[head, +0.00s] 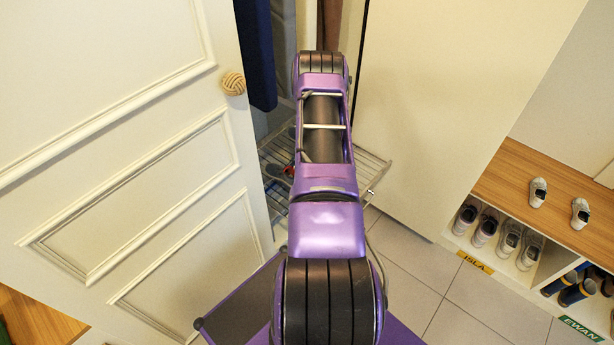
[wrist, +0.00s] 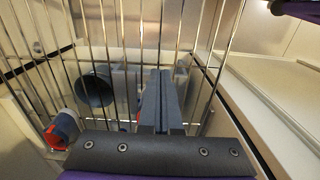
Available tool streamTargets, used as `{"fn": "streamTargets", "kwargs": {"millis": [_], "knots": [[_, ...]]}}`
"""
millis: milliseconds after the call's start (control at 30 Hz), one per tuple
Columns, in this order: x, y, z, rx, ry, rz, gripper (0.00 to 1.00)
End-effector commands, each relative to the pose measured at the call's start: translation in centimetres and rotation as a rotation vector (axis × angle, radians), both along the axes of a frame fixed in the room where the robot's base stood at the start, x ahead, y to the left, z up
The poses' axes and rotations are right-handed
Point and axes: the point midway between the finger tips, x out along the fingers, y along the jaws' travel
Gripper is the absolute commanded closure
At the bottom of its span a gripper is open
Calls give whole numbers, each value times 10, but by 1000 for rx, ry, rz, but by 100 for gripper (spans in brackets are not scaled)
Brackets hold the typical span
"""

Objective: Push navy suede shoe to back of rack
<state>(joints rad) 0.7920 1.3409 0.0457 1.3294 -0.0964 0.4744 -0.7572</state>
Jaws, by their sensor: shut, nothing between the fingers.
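My gripper (wrist: 163,75) is shut and empty, its two dark fingers together over the wire rack (wrist: 120,30) in the wrist view. In the head view my purple arm reaches into the closet and hides the gripper and much of the rack (head: 374,172). A small dark blue item with red and white parts (wrist: 63,128) lies at the left of the wrist view, apart from the fingers. I cannot tell whether it is the navy suede shoe. No other shoe shows clearly on the rack.
A cream door (head: 130,150) with a round knob (head: 233,83) stands open at left. A pale panel (head: 440,100) bounds the right. A dark round container (wrist: 95,88) shows behind the rack bars. Shoe cubbies (head: 535,295) stand at right; tiled floor (head: 415,280) is clear.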

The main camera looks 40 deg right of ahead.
Motion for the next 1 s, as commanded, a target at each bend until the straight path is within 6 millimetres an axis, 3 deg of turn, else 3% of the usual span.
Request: {"fn": "streamTargets", "kwargs": {"millis": [100,267,500,1000], "knots": [[0,1,-30,1,1,0,100],[3,0,-59,-2,-1,1,100],[35,2,-54,-2,-1,1,100],[42,3,-54,-2,-1,-1,100]]}}
